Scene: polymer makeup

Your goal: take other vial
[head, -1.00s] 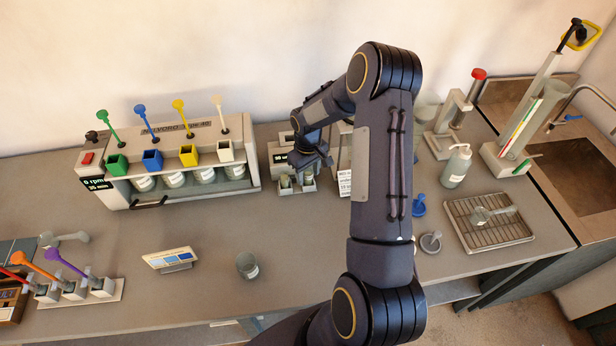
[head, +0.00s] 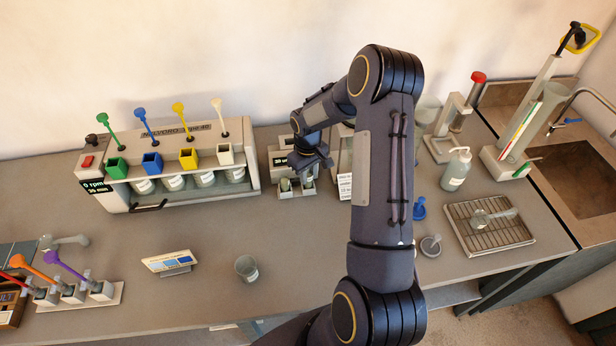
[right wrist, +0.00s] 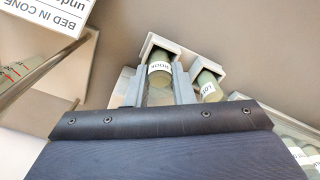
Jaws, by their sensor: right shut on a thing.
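A small grey holder (head: 298,193) stands on the bench right of the big stirrer unit, with two greenish vials in its square sockets. My right gripper (head: 308,168) is over the holder's right socket. In the right wrist view its fingers (right wrist: 160,88) are shut on one labelled vial (right wrist: 160,68), which still sits within its socket. The other vial (right wrist: 207,86) stands in the neighbouring socket, free of the fingers; it also shows at the left of the holder in the head view (head: 285,184). My left gripper is out of view.
The stirrer unit (head: 190,146) with coloured paddles stands left of the holder. A printed white sign (head: 345,187) stands close on the right. A beaker (head: 246,268) and a small card stand (head: 170,262) are in front. The bench between is clear.

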